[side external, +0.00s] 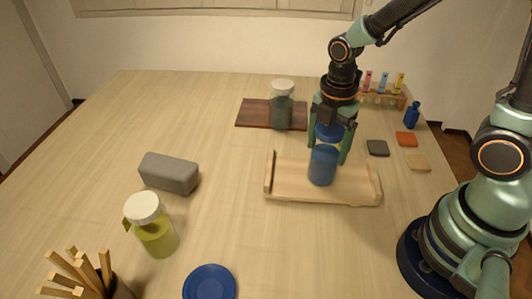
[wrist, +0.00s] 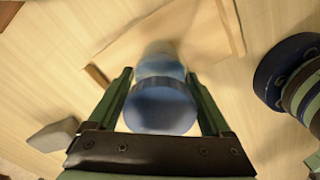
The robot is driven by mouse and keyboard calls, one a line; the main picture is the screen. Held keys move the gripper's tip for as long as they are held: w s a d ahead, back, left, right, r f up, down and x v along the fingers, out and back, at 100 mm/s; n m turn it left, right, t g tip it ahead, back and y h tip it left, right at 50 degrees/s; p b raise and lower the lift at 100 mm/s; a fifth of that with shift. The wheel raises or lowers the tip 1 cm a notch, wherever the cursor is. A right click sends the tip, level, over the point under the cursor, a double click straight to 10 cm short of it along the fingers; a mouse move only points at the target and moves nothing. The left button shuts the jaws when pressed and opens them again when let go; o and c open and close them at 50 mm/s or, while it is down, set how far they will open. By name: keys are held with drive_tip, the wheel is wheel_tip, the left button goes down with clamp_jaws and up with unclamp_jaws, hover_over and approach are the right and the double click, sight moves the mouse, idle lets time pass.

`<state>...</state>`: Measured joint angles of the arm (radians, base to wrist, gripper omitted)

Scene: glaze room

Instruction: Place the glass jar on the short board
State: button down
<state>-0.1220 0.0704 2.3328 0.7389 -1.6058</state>
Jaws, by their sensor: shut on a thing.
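My gripper (side external: 328,152) is shut on a blue glass jar (side external: 322,168) with a blue lid, its fingers on either side near the lid. The jar is upright, over the middle of a light wooden board with raised ends (side external: 290,182). I cannot tell whether its base touches the board. In the wrist view the lid (wrist: 160,108) sits between the fingers, hiding much of the jar, with the light board (wrist: 212,38) beyond. A dark brown board (side external: 254,112) lies behind, with a grey-green jar with a white lid (side external: 282,108) on it.
A yellow-green jar with a white lid (side external: 154,228), grey block (side external: 169,173), blue dish (side external: 209,284) and cup of sticks (side external: 118,290) stand left and front. Small tiles (side external: 406,139), a blue bottle (side external: 412,115) and a vial rack (side external: 385,100) are right. The left table is clear.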

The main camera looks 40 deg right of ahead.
drive_tip(key=shift+f, duration=0.1)
unclamp_jaws()
